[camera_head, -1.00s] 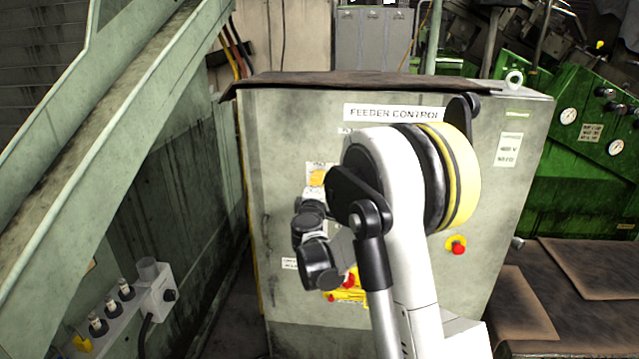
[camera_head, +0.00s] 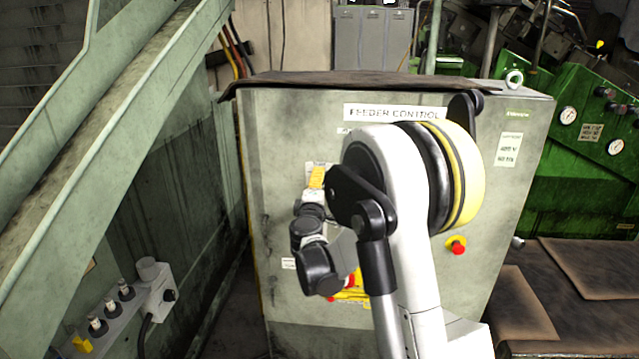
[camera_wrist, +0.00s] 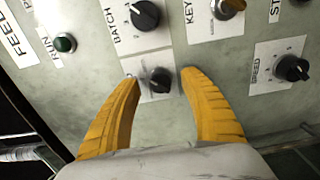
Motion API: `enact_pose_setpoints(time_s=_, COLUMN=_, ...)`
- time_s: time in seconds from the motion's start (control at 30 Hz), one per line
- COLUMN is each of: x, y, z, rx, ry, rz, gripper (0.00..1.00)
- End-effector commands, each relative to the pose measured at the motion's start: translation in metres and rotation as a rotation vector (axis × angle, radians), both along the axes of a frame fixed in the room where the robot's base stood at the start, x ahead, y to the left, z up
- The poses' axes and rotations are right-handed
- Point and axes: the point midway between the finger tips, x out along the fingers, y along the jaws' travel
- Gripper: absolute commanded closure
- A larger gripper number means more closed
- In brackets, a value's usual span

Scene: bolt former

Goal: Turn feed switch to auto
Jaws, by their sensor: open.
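My gripper (camera_wrist: 160,82) has two yellow fingers, spread apart, in the wrist view. A small black rotary knob (camera_wrist: 160,80) on a white plate sits between the fingertips, with a gap on both sides. The knob's label is too unclear to read, so I cannot tell for sure that it is the feed switch. A large label beginning "FEED" (camera_wrist: 14,40) is at the upper left. In the head view, a yellow finger (camera_head: 317,178) shows at the grey feeder control cabinet (camera_head: 290,120); my arm hides most of the panel.
A red emergency button (camera_head: 457,248) is on the cabinet. A sloping green conveyor frame (camera_head: 110,130) stands at the left.

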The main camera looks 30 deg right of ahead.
Motion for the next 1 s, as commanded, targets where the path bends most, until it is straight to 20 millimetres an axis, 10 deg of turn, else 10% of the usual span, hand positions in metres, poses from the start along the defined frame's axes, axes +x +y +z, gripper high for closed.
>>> enact_pose_setpoints(time_s=0.5, x=-0.082, y=0.056, z=0.000, rx=0.000, ry=0.000, rz=0.001, gripper=0.49)
enact_pose_setpoints(time_s=1.0, x=-0.089, y=0.060, z=0.000, rx=0.000, ry=0.000, rz=0.000, gripper=0.49)
